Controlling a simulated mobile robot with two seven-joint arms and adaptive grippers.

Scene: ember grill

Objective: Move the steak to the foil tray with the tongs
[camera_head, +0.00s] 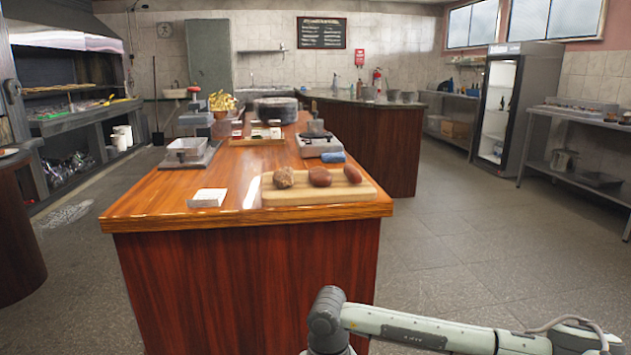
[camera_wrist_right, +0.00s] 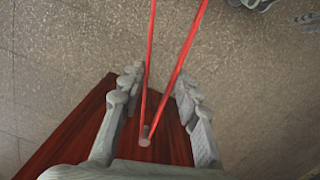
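The red tongs (camera_wrist_right: 163,85) show in the right wrist view between the fingers of my right gripper (camera_wrist_right: 160,85). Their joined grey end (camera_wrist_right: 145,137) lies near the palm, and two thin arms spread apart out of the top of the picture. The fingers stand apart on either side of the tongs, which hang over floor; exact contact is hard to see. I cannot pick out a steak for certain. A silvery square tray (camera_head: 187,146) stands on a grey base on the wooden island; I cannot tell if it is foil. Neither gripper shows in the head view.
The wooden island (camera_head: 240,225) carries a cutting board (camera_head: 335,191) with three brown lumps, a white card holder (camera_head: 208,197) and other gear. A grill station (camera_head: 80,115) stands at the left, a fridge (camera_head: 497,105) at the right. The floor right of the island is open.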

